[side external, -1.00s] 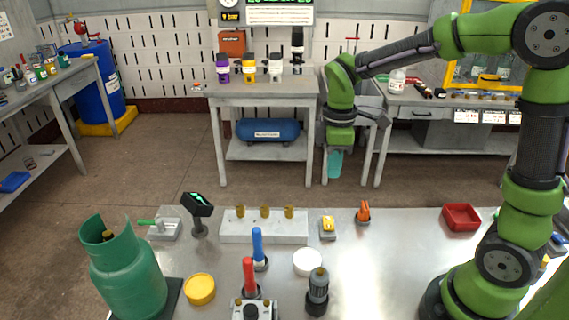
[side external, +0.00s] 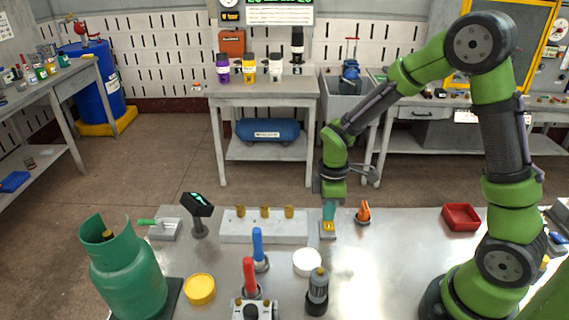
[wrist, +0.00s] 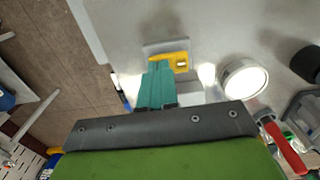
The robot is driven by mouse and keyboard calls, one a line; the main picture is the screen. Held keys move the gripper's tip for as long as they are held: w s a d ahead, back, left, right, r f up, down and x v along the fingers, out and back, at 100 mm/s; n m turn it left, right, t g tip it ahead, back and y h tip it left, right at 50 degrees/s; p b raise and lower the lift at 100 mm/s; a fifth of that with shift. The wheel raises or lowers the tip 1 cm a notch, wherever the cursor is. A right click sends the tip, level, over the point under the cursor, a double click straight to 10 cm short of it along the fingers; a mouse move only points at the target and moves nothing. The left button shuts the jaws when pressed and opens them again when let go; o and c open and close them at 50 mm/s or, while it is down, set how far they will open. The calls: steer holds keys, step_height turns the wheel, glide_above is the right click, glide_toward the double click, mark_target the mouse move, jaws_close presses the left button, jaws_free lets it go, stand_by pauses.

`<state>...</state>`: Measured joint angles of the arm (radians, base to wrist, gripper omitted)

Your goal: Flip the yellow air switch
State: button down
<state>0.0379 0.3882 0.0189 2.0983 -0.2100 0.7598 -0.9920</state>
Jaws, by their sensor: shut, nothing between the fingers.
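The yellow air switch (side external: 328,227) sits on a small grey base near the far edge of the metal bench. In the wrist view the yellow switch (wrist: 182,60) shows on its light grey plate, just beyond the fingertips. My gripper (side external: 329,212) points down right above the switch, its teal fingers shut and empty. In the wrist view the shut fingers (wrist: 158,80) overlap the switch's left part and hide some of it. I cannot tell whether the fingertips touch it.
An orange switch (side external: 363,213) stands close to the right. A white block with brass pegs (side external: 264,230) is close to the left. A white round lid (side external: 307,262) lies nearer the camera. A red tray (side external: 461,217) is farther right, with clear bench between.

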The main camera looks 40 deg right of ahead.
steer(key=shift+f, duration=0.25)
stand_by(0.3)
steer(key=shift+s+a+r, duration=0.2)
steer(key=shift+s+a, duration=0.35)
step_height(320, 180, up, 14)
steer(key=w+d, duration=0.1)
stand_by(0.5)
